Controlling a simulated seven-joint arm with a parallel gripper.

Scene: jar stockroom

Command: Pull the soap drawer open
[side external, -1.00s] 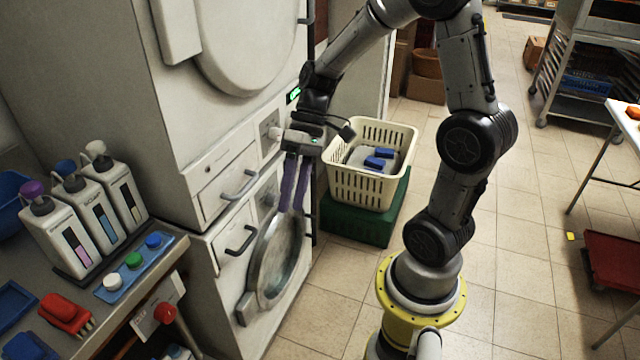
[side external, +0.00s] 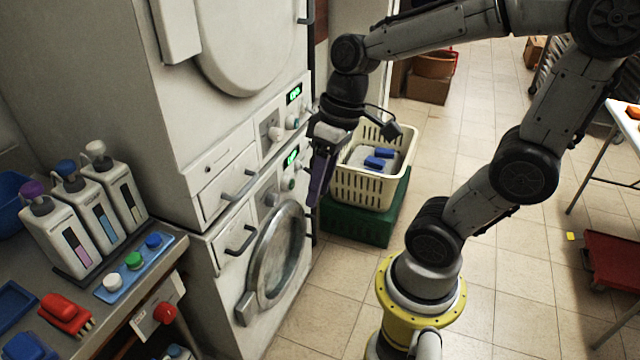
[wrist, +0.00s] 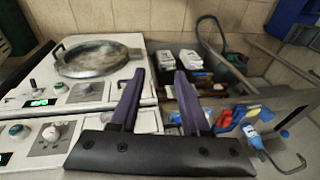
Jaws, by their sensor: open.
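Two drawer fronts with dark bar handles show in the side view on the stacked white machines. The upper drawer (side external: 229,187) has a small lock above it. The lower drawer (side external: 235,240) sits left of the round door. Both look closed, and I cannot tell which is the soap drawer. My gripper (side external: 314,203) hangs in front of the machines, right of both handles, touching neither. In the wrist view its two purple fingers (wrist: 158,82) are spread apart with nothing between them.
The round machine door (side external: 278,258) is closed, with lit control panels above it. A cream basket (side external: 400,180) on a green crate (side external: 350,224) stands close behind my gripper. Pump bottles (side external: 88,210) stand on the left counter. The tiled floor in front of the machines is clear.

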